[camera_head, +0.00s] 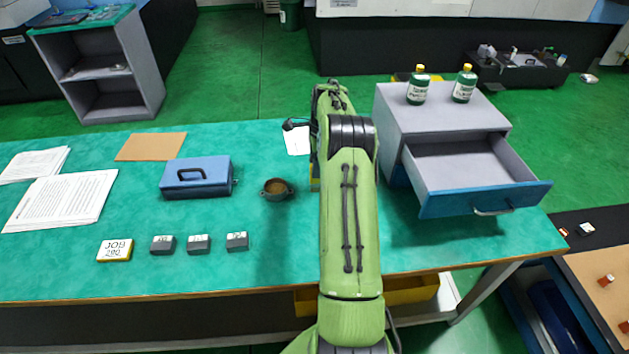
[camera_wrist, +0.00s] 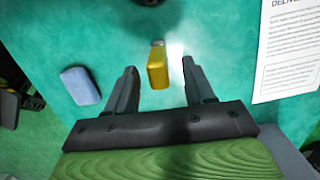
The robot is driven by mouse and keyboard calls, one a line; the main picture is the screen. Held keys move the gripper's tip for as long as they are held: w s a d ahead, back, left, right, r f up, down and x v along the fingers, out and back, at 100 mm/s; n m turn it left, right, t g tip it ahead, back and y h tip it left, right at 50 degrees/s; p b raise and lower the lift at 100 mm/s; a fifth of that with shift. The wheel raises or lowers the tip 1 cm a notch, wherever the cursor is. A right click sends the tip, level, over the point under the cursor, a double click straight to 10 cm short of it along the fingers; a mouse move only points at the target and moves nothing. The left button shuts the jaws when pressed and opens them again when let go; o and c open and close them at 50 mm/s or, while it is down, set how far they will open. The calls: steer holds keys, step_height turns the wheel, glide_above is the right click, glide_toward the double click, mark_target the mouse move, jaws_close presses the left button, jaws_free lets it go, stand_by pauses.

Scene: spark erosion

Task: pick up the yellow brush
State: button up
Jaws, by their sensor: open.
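The yellow brush (camera_wrist: 158,70) shows in the wrist view as a yellow block with a small pale end at its far side. It lies between the two dark fingers of my gripper (camera_wrist: 160,68), which is open. Gaps show on both sides of the brush, and neither finger appears to touch it. In the head view my own arm hides the gripper and most of that spot. A sliver of yellow (camera_head: 314,184) shows at the arm's left edge; I cannot tell if it is the brush.
A blue-grey block (camera_wrist: 80,85) lies left in the wrist view, and a printed sheet (camera_wrist: 285,60) lies right. On the green table (camera_head: 70,265) are a blue box (camera_head: 205,184), a small round pot (camera_head: 276,196) and several small blocks. An open drawer (camera_head: 483,205) juts out right of my arm.

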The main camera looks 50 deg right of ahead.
mark_target(314, 182)
steer(key=f, duration=0.2)
steer(key=f+b, duration=0.1)
steer(key=f, duration=0.2)
steer(key=shift+a+f, duration=0.2)
steer(key=shift+f, duration=0.05)
steer(key=shift+r, duration=0.15)
steer(key=shift+c, duration=0.6)
jaws_close()
